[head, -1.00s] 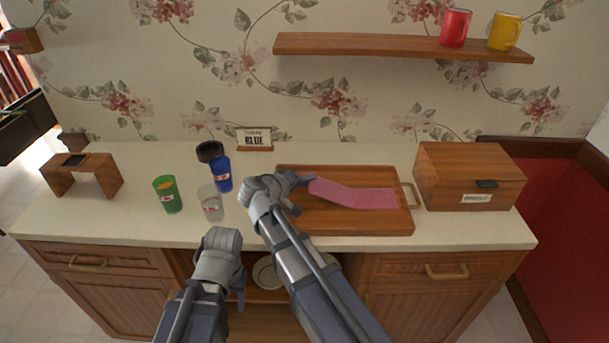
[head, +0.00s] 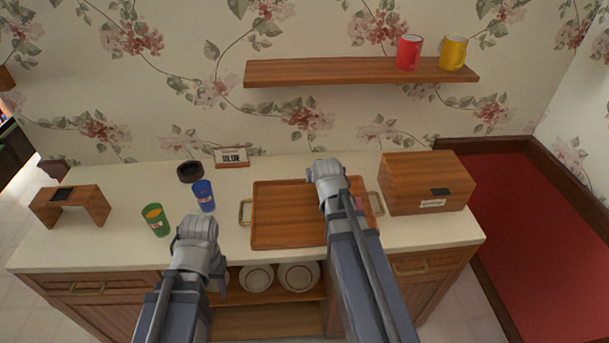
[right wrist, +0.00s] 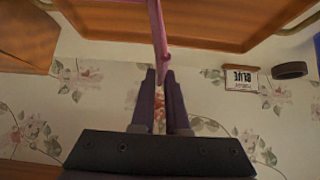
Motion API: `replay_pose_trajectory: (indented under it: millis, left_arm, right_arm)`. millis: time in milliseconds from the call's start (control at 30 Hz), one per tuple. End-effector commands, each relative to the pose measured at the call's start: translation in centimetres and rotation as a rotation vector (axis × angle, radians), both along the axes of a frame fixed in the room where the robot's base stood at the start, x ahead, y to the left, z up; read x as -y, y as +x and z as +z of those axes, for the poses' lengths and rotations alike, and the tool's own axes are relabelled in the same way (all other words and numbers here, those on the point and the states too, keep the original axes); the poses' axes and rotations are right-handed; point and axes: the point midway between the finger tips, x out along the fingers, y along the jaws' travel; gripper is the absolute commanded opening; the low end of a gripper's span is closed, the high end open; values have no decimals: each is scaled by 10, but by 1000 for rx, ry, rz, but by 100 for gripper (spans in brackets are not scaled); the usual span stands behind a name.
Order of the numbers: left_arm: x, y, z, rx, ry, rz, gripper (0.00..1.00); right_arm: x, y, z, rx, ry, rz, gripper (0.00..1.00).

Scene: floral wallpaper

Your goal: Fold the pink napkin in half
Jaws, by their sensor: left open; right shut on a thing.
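The pink napkin (head: 359,203) shows as a small patch beside my right arm over the right part of the wooden tray (head: 283,232). The arm hides the rest of it in the head view. In the right wrist view the napkin (right wrist: 158,30) hangs as a narrow strip from the fingertips of my right gripper (right wrist: 160,75), which is shut on its end. My left gripper (head: 213,279) is open and empty, low in front of the counter and left of the tray, its fingers mostly hidden by its wrist.
A green cup (head: 156,220), a blue cup (head: 204,196) and a dark ring (head: 190,172) stand left of the tray. A wooden box (head: 426,184) stands close at its right. A small sign (head: 232,157) stands behind; a shelf (head: 330,71) with mugs hangs above.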

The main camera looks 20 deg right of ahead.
Motion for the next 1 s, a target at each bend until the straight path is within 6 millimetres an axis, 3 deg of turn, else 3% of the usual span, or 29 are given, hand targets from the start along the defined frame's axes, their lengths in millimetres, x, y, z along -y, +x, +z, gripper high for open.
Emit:
replay_pose_trajectory:
  millis: [233, 500, 700, 1000]
  left_arm:
    - [0, 0, -4, 0, 0, 0, 50]
    - [0, 0, -25, 0, 0, 0, 50]
    - [0, 0, -41, 0, 0, 0, 50]
    - [0, 0, -48, 0, 0, 0, 50]
  right_arm:
    - [38, -12, -1, 60, 226, -9, 0]
    - [70, -20, -10, 125, 452, -5, 0]
    - [87, -25, -15, 162, 573, -1, 0]
    - [101, -29, -19, 171, 598, 2, 0]
